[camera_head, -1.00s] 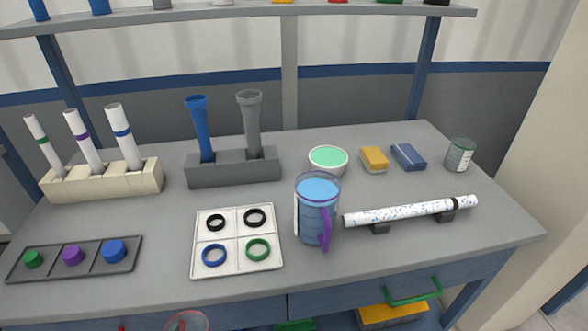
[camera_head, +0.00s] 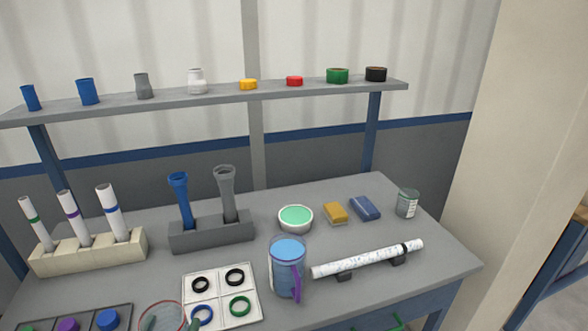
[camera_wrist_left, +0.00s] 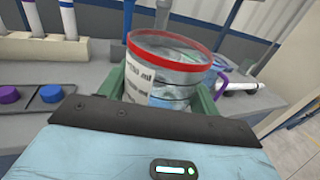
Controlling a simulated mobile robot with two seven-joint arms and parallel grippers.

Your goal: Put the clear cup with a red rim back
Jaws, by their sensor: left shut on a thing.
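The clear cup with a red rim (camera_wrist_left: 150,85) is in my left gripper (camera_wrist_left: 160,95), between its two green fingers in the left wrist view. The fingers are shut on its sides. Writing shows on its wall, and its lower part is hidden by the gripper. In the head view the cup's red rim (camera_head: 162,304) shows at the bottom edge, with my left gripper's green fingertips (camera_head: 172,324) beside it. There it overlaps the table's front, just left of the white ring tray. My right gripper is not in view.
A blue-filled jug with a purple handle (camera_head: 287,270) stands beside the white ring tray (camera_head: 255,312). A speckled pipe (camera_head: 368,259) lies on supports at right. Pipe racks stand behind. The shelf (camera_head: 300,94) holds several caps and fittings, with gaps between them.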

